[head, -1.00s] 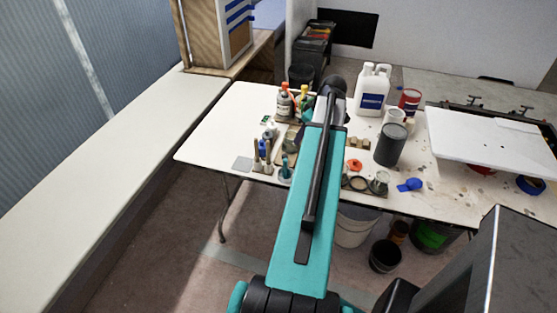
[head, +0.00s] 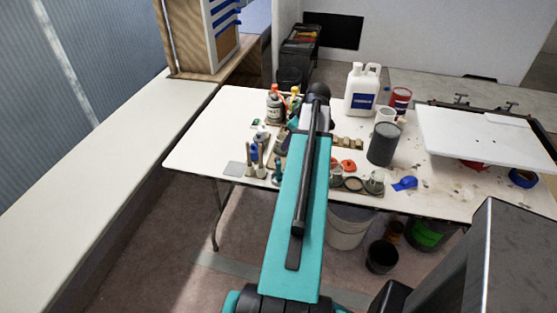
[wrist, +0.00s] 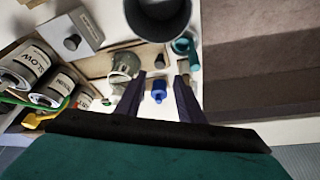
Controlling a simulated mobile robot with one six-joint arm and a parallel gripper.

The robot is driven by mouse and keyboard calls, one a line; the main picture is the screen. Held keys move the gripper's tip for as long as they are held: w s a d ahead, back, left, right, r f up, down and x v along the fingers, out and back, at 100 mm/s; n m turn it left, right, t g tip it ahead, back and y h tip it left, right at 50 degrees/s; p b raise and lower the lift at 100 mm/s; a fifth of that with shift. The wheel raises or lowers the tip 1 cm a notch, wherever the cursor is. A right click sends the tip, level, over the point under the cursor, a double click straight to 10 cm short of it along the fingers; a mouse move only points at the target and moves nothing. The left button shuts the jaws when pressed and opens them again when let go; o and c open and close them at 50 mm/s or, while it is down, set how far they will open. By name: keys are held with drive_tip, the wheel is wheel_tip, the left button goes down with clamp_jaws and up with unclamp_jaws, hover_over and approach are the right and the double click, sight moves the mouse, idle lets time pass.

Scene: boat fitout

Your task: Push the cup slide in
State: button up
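In the head view a low dark tray with small cups and a ring (head: 353,184) sits at the table's front edge, right of my arm. I cannot tell for sure whether this is the cup slide.
The white table (head: 215,135) is crowded near my arm. Brushes (head: 262,158), a spray can (head: 275,106), a white jug (head: 361,90) and a dark grey can (head: 383,145) stand on it. A white board (head: 475,138) lies at right. The table's left end is mostly clear.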

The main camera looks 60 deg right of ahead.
sight(279, 159)
drive_tip(key=shift+p+x, duration=1.6)
drive_tip(key=shift+x, duration=4.85)
clamp_jaws()
